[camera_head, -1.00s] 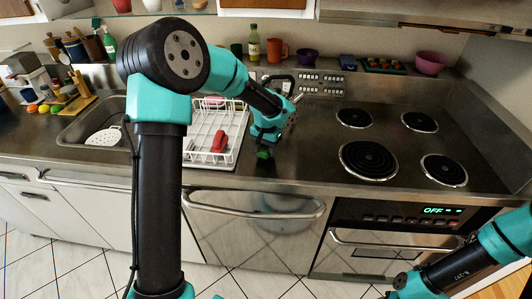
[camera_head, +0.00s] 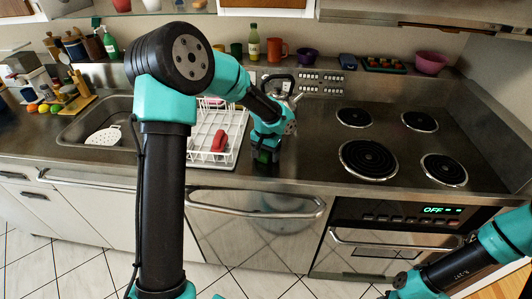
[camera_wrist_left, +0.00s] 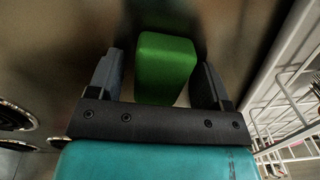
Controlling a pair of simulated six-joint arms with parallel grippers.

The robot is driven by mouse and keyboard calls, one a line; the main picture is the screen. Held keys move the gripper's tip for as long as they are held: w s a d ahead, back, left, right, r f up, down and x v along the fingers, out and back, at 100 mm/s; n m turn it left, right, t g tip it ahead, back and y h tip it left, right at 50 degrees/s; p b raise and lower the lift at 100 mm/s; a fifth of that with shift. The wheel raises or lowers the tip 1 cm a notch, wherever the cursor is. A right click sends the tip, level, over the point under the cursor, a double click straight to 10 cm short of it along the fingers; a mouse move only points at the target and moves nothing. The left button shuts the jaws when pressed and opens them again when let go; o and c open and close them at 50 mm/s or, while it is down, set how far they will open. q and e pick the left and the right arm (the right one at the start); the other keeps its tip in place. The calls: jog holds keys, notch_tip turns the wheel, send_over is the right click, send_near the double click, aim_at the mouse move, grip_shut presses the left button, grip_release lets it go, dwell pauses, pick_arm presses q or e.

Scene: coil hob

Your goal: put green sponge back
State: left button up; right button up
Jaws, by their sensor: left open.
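The green sponge (camera_wrist_left: 166,68) is a small block on the steel counter, just right of the white dish rack. In the left wrist view it stands between the two dark fingers of my left gripper (camera_wrist_left: 160,75), with a thin gap beside it on at least one side. In the head view the sponge (camera_head: 263,157) is mostly hidden below my left gripper (camera_head: 265,150), which points down at the counter. My left gripper is open. My right arm shows at the lower right of the head view, but its gripper does not show.
The white dish rack (camera_head: 233,139) holds a red object (camera_head: 219,142). The sink (camera_head: 72,131) lies farther left with a white slotted item in it. A kettle (camera_head: 284,84) stands behind my gripper. The coil hob (camera_head: 392,183) is to the right.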

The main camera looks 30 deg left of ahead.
pick_arm(q)
jog(key=shift+r, duration=0.1)
notch_tip(320, 180, up, 12)
dwell(0.6)
dwell(0.5)
